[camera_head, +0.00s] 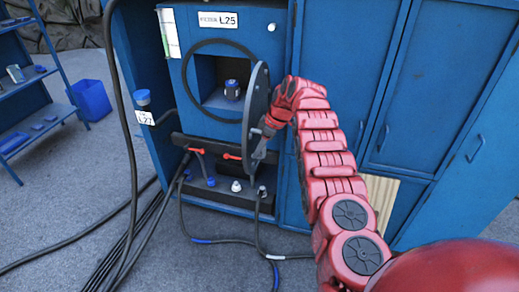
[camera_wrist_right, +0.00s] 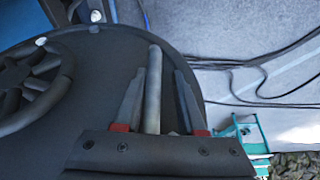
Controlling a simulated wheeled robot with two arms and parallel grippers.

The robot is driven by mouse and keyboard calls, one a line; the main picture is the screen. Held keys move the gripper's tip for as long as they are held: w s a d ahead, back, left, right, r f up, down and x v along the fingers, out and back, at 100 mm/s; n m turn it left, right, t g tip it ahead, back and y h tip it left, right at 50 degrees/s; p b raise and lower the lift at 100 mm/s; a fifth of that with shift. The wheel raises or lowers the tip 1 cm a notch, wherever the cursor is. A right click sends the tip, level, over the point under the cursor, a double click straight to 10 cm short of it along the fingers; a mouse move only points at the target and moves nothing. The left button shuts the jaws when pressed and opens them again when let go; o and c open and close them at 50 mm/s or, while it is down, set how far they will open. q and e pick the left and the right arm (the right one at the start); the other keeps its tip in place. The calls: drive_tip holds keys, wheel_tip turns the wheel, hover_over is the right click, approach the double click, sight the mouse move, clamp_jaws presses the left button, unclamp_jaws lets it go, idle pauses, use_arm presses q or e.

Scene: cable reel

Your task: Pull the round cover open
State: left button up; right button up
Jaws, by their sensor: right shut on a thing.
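The round cover (camera_head: 256,100) is dark grey and stands swung out from the blue panel, seen nearly edge-on in the head view. The round opening (camera_head: 204,68) is exposed, with a blue-topped connector (camera_head: 232,90) inside. My right gripper (camera_head: 260,152) is at the cover's outer face. In the right wrist view the cover (camera_wrist_right: 100,75) fills the left and middle, and my right gripper (camera_wrist_right: 158,85) has its two fingers on either side of the grey bar handle (camera_wrist_right: 154,90), shut on it. My left gripper is in neither view.
Below the opening is a ledge with red levers (camera_head: 232,156) and blue and white caps (camera_head: 236,186). Black cables (camera_head: 230,240) run over the floor. Blue cabinets (camera_head: 400,90) stand at right. A blue shelf (camera_head: 28,90) and bin (camera_head: 90,100) stand at left.

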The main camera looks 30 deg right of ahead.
drive_tip(key=shift+s+d+r+b, duration=0.1)
drive_tip(key=shift+d+r+b, duration=0.15)
drive_tip(key=shift+r+b, duration=0.35)
drive_tip(key=p+v, duration=0.3)
drive_tip(key=v, duration=1.2)
drive_tip(key=shift+r, duration=0.35)
drive_tip(key=shift+s+d, duration=0.1)
drive_tip(key=shift+s, duration=0.1)
